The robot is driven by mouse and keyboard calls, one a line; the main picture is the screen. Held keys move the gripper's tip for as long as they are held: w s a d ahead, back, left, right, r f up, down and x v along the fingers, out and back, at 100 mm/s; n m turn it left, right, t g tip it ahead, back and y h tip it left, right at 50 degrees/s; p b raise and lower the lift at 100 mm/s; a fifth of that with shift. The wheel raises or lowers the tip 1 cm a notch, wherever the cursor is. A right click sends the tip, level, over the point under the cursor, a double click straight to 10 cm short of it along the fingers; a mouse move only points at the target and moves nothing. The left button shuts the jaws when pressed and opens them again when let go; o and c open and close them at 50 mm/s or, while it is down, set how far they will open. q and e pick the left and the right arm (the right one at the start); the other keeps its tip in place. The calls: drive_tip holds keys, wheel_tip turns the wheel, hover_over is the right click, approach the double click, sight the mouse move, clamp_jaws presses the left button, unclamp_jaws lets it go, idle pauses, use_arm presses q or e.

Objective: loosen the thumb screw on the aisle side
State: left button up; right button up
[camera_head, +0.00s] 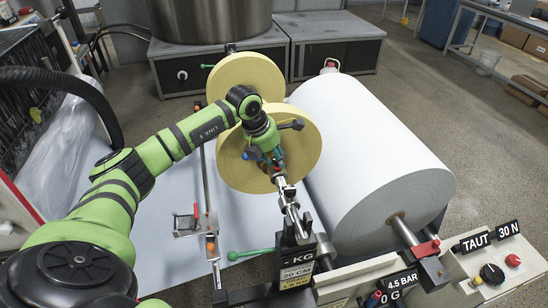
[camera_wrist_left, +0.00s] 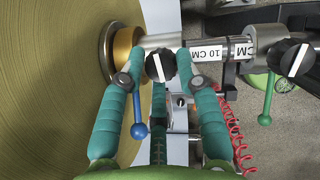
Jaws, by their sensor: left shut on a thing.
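The thumb screw (camera_wrist_left: 160,67) is a black knob with a white mark. It sits on the metal shaft (camera_wrist_left: 215,48) by the brass-coloured collar (camera_wrist_left: 124,52) of a yellow roll. In the head view my left gripper (camera_head: 277,172) is in front of the near yellow roll (camera_head: 300,155), and the knob there is mostly hidden. A second black knob (camera_wrist_left: 293,57) with a white mark sits farther right along the shaft. My right gripper is in neither view.
A blue-ball lever (camera_wrist_left: 139,130) hangs beside the left finger and a green lever (camera_wrist_left: 265,118) hangs farther right. A control panel (camera_head: 485,275) is at the lower right. Open floor lies behind.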

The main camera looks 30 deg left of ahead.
use_arm(q)
drive_tip(key=n+b, duration=0.1)
drive_tip(key=n+y, duration=0.1)
drive_tip(key=n, duration=0.1)
drive_tip(key=shift+d+n+t+b, duration=0.3)
drive_tip(key=shift+d+b, duration=0.05)
drive_tip(key=shift+b, duration=0.05)
drive_tip(key=n+y+b, duration=0.1)
drive_tip(key=n+b, duration=0.1)
drive_tip(key=n, duration=0.1)
drive_tip(key=shift+w+d+n+y, duration=0.1)
drive_tip(key=shift+n+y, duration=0.2)
drive_tip(key=shift+n, duration=0.1)
drive_tip(key=n+y+b, duration=0.1)
drive_tip(key=n+b, duration=0.1)
drive_tip(key=n, duration=0.1)
drive_tip(key=shift+w+r, duration=0.1)
drive_tip(key=shift+w, duration=0.05)
drive_tip(key=shift+n+g+y+b, duration=0.7)
drive_tip(key=shift+n+b, duration=0.1)
drive_tip(key=shift+n, duration=1.1)
drive_tip(key=shift+r, duration=0.1)
drive_tip(key=o, duration=1.1)
drive_tip(key=shift+d, duration=0.15)
